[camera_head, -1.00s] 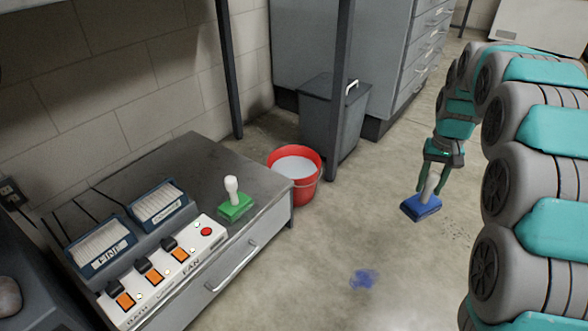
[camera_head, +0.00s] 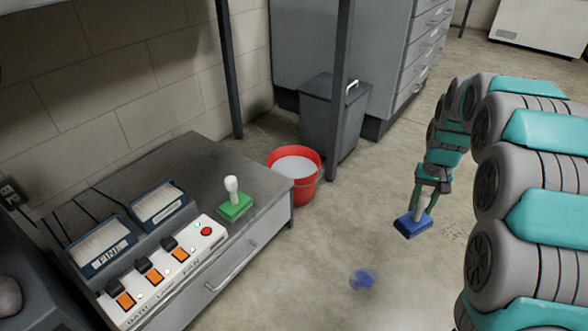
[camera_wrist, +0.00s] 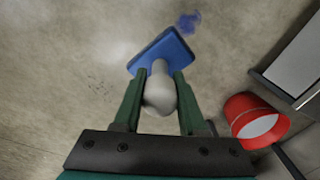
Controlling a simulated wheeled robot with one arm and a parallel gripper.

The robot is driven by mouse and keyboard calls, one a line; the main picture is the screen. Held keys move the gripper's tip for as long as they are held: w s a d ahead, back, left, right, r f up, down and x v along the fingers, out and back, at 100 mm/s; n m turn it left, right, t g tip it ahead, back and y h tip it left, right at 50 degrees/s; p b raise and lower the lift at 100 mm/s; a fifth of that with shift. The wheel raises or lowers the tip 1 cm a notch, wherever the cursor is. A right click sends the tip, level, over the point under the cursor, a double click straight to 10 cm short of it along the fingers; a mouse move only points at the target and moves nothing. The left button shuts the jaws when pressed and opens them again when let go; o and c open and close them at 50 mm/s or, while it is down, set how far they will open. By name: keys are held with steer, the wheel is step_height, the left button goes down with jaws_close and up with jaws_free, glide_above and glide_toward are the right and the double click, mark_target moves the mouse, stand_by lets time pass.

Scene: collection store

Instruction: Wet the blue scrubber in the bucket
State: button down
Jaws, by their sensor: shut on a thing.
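My gripper (camera_head: 424,194) is shut on the white handle of the blue scrubber (camera_head: 412,225) and holds it above the floor, blue head down. In the wrist view the fingers (camera_wrist: 160,92) clasp the pale handle, with the blue head (camera_wrist: 162,50) beyond it. The red bucket (camera_head: 310,188) stands on the floor to the left of my gripper, beside the low cabinet. It holds a pale liquid. The bucket also shows at the right of the wrist view (camera_wrist: 240,108), apart from the scrubber.
A blue stain (camera_head: 363,279) marks the floor. A green scrubber (camera_head: 235,207) stands on the low cabinet (camera_head: 190,160) beside a switch panel (camera_head: 160,277). A dark metal post (camera_head: 340,100) and a grey bin (camera_head: 318,110) stand behind the bucket. The floor between gripper and bucket is clear.

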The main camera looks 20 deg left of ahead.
mark_target(416, 219)
steer(key=shift+f, duration=2.45)
steer(key=shift+r, duration=0.1)
steer(key=shift+r+p, duration=0.85)
steer(key=shift+r, duration=1.1)
